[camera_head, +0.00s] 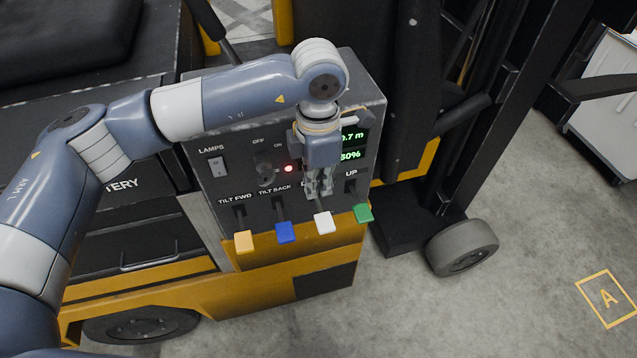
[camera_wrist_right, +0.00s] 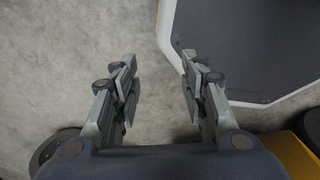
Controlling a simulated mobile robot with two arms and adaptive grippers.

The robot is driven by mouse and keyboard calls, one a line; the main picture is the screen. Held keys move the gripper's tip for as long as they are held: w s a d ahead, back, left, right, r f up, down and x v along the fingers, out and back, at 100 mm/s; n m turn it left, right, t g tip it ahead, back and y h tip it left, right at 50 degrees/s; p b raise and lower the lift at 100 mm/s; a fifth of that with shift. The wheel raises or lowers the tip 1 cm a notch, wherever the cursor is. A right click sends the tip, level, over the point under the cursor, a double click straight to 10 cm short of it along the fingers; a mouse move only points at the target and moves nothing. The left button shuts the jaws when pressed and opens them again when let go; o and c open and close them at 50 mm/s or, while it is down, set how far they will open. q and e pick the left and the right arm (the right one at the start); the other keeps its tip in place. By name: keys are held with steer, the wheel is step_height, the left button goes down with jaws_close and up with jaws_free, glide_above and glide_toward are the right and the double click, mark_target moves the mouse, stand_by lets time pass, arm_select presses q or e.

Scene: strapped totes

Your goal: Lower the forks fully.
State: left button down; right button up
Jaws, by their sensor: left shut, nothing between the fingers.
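The forklift's control panel (camera_head: 230,182) shows in the head view with a row of levers at its lower edge. They carry yellow (camera_head: 244,242), blue (camera_head: 285,232), white (camera_head: 324,222) and green (camera_head: 363,213) knobs. The green lever is under the label UP. My left gripper (camera_head: 320,192) is shut and empty, pointing down in front of the panel just above the white knob. It hides the label over the white lever. I cannot tell whether it touches that lever. My right gripper (camera_wrist_right: 157,80) is open and empty over grey floor in the right wrist view.
A green display (camera_head: 352,155) on the panel is partly hidden by my left arm; it reads about .7 m and a percentage. A red light (camera_head: 289,168) is lit. The mast (camera_head: 500,110) stands to the right. Open floor (camera_head: 540,240) lies at lower right.

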arm_select(q)
steer(key=p, duration=0.2)
glide_above(318, 224)
step_height(318, 224, down, 6)
steer(key=shift+s+r, duration=0.15)
steer(key=shift+r, duration=0.1)
step_height(318, 224, down, 5)
steer(key=shift+r+p, duration=0.1)
steer(key=shift+p, duration=0.9)
steer(key=shift+f, duration=0.4)
arm_select(e)
steer(key=r, duration=0.2)
steer(key=w+r, duration=0.1)
steer(key=r, duration=0.1)
steer(key=shift+r, duration=0.35)
arm_select(q)
steer(key=shift+f, duration=0.1)
arm_select(e)
steer(key=shift+w, duration=0.1)
